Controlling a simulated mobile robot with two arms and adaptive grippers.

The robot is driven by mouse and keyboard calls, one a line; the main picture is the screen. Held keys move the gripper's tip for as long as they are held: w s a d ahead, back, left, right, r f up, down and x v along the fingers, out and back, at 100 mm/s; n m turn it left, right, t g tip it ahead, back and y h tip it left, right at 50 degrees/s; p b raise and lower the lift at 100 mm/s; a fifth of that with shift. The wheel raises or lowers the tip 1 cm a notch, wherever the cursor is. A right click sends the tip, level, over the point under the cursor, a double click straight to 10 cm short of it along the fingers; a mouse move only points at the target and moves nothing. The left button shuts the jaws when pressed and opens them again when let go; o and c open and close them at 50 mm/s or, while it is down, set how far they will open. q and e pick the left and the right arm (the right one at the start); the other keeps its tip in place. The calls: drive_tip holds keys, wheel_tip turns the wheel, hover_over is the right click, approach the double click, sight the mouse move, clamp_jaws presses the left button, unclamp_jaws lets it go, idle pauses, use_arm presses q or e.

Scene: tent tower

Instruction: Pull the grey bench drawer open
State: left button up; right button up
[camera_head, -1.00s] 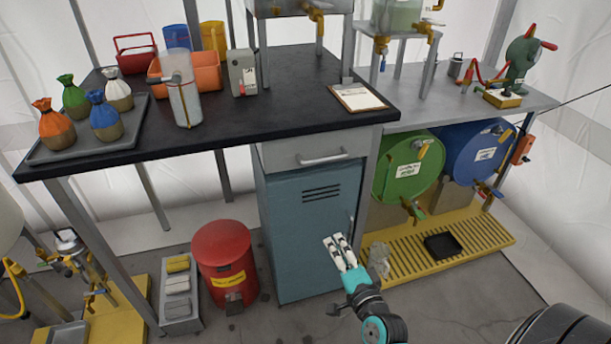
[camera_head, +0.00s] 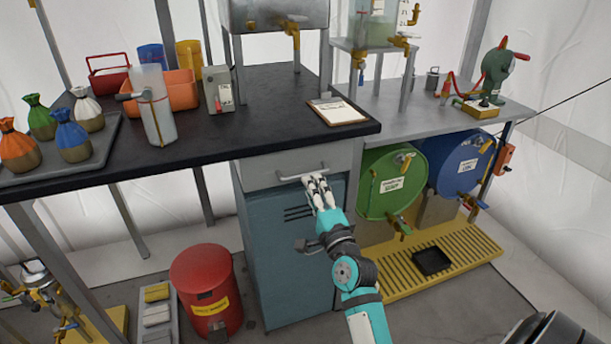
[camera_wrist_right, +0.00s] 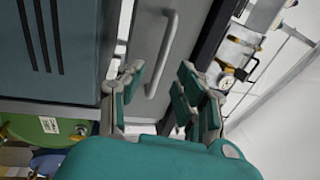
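The grey bench drawer (camera_head: 265,172) sits under the black bench top, above the blue-grey cabinet, and looks shut. Its pale bar handle (camera_head: 302,175) runs across the front. My right gripper (camera_head: 318,186) is just in front of the handle's right part. In the right wrist view the fingers of my right gripper (camera_wrist_right: 160,95) are spread apart, with the drawer handle (camera_wrist_right: 163,55) ahead and its lower end in line with the gap. The drawer front (camera_wrist_right: 146,45) fills the space behind it. Contact with the handle cannot be told. My left gripper is not in view.
The blue-grey cabinet (camera_head: 285,255) is below the drawer. A red bin (camera_head: 207,285) stands to its left, and green (camera_head: 385,185) and blue (camera_head: 455,165) drums to its right. A clipboard (camera_head: 338,112) lies on the bench top above.

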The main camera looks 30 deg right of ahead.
sight(274, 169)
drive_tip(key=x, duration=0.5)
drive_tip(key=shift+w, duration=0.15)
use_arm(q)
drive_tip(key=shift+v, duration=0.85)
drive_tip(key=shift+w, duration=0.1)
use_arm(e)
clamp_jaws()
